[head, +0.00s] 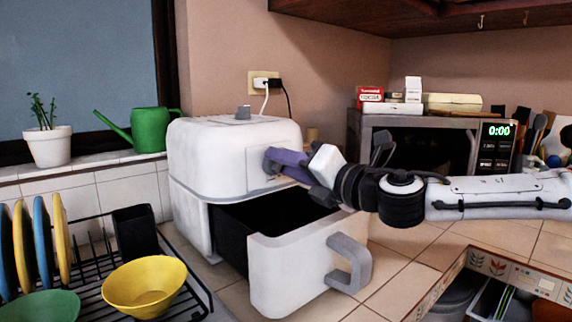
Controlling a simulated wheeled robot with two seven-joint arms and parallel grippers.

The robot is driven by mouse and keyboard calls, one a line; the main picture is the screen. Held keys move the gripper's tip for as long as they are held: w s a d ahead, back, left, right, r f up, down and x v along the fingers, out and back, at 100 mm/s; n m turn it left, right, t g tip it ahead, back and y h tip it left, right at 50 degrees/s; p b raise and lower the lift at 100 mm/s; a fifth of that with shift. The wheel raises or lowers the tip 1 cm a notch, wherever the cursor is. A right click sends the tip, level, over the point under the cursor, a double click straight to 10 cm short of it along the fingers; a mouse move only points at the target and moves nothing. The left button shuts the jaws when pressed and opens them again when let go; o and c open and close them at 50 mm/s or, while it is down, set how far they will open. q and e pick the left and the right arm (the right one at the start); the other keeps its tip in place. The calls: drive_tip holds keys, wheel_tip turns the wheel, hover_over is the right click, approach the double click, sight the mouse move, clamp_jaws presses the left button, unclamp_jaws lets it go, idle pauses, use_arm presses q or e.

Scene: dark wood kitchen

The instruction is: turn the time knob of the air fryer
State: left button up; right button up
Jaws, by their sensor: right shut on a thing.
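The white air fryer (225,145) stands on the tiled counter at the centre of the head view. Its drawer (290,275) is pulled out, with a grey handle (352,262) at the front and a dark, open inside. My right gripper (280,162) reaches in from the right to the fryer's front panel, above the drawer. It is shut on the grey-purple time knob (268,160), which its fingers partly cover. The knob's markings are not readable. My left gripper is not in view.
A black dish rack with plates and a yellow bowl (145,285) stands left of the fryer. A microwave (430,140) is behind my right arm. An open drawer (490,290) lies at lower right. A green watering can (145,130) sits on the ledge.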

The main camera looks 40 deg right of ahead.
drive_tip(key=o, duration=1)
drive_tip(key=shift+o, duration=0.2)
drive_tip(key=shift+s, duration=0.15)
drive_tip(key=shift+s+d+b, duration=0.2)
drive_tip(key=shift+s+b, duration=0.4)
drive_tip(key=shift+s, duration=1.9)
drive_tip(key=shift+s+d+b, duration=0.2)
drive_tip(key=shift+s+b, duration=0.35)
drive_tip(key=shift+s, duration=1.95)
drive_tip(key=shift+f, duration=0.1)
